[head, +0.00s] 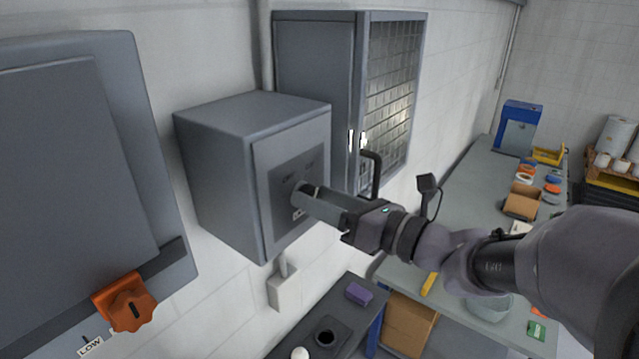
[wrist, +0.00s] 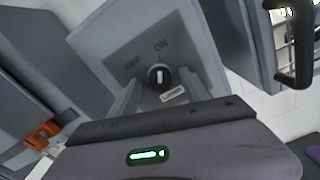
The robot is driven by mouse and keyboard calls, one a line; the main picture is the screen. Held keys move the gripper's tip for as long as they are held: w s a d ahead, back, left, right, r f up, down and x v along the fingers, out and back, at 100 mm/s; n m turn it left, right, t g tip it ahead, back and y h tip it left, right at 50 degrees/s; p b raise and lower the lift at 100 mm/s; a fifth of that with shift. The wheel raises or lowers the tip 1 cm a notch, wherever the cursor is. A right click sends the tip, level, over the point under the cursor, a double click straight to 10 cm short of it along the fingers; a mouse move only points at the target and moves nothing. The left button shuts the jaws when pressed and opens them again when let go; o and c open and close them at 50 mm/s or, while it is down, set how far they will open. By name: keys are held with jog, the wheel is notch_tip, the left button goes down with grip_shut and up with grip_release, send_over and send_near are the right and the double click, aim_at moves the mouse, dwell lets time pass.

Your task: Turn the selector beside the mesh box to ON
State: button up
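The selector (wrist: 158,77) is a round black knob with a white mark, on a dark plate of a grey box (head: 228,150). OFF is printed to its upper left and ON above it. The white mark stands nearly upright in the wrist view, in line with ON. My gripper (wrist: 160,92) is open, its pale fingers on either side of the knob with gaps showing; contact cannot be told. In the head view my gripper (head: 303,195) reaches the box front and hides the knob. The mesh box (head: 390,95) is just right of the grey box.
The mesh box's dark handle (head: 375,172) sticks out close above my gripper. A grey cabinet with an orange knob (head: 130,303) marked LOW is at left. A dark bench (head: 290,345) stands below, and a long cluttered table (head: 455,205) at right.

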jog(key=b+v, duration=0.5)
jog(key=v, duration=1.1)
jog(key=s+a+f+n+g+h+b, duration=0.2)
jog(key=s+a+f+n+b, duration=0.15)
jog(key=f+b, duration=0.65)
jog(key=s+a+f+n+g+h+b, duration=0.25)
jog(key=s+f+n+b, duration=0.2)
jog(key=f, duration=0.95)
jog(key=s+a+f+n+g+h+b, duration=0.1)
jog(key=s+a+f+n+g+b, duration=0.2)
jog(key=f+b, duration=0.7)
jog(key=s+d+f+n+t+h+b, duration=0.1)
jog(key=d+f+n+h+b, duration=0.2)
jog(key=f+n+b, duration=0.4)
jog(key=s+d+f+n+t+h+b, duration=0.1)
jog(key=d+f+n+h+b, duration=0.2)
jog(key=f+n+b, duration=0.4)
notch_tip(320, 180, down, 8)
jog(key=shift+f+h+b, duration=0.2)
jog(key=shift+h+b, duration=0.15)
jog(key=shift+b, duration=0.25)
